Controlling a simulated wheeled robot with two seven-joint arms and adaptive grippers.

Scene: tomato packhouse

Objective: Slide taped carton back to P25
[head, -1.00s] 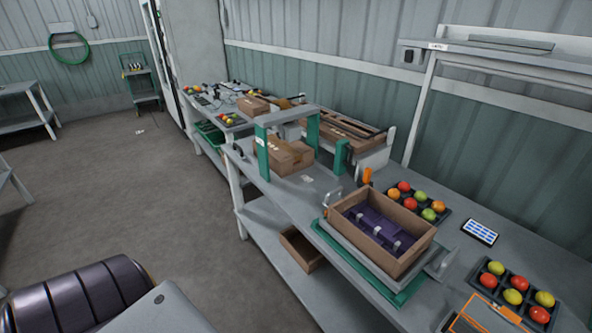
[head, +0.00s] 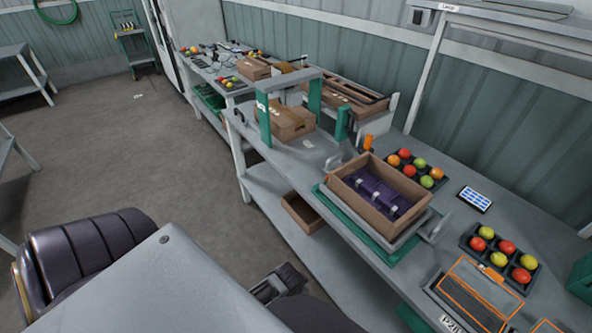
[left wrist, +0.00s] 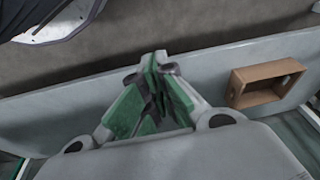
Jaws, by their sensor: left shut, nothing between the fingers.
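A brown carton with tape on its top (head: 286,122) sits shut on the bench, under a frame with green posts and a grey top (head: 290,80). The frame's near post partly covers it. My left gripper shows in the left wrist view (left wrist: 155,62), with its green-padded fingers together and nothing between them. It is apart from the taped carton, which I cannot make out in that view. I cannot read a P25 label in these frames. My right gripper cannot be made out.
An open carton with purple contents (head: 348,197) stands on a grey and green stand. Tomato trays (head: 420,182) lie nearby. An empty open box (head: 291,207) lies on the lower shelf; a similar box shows in the left wrist view (left wrist: 240,100). Bare floor (head: 120,150) lies left.

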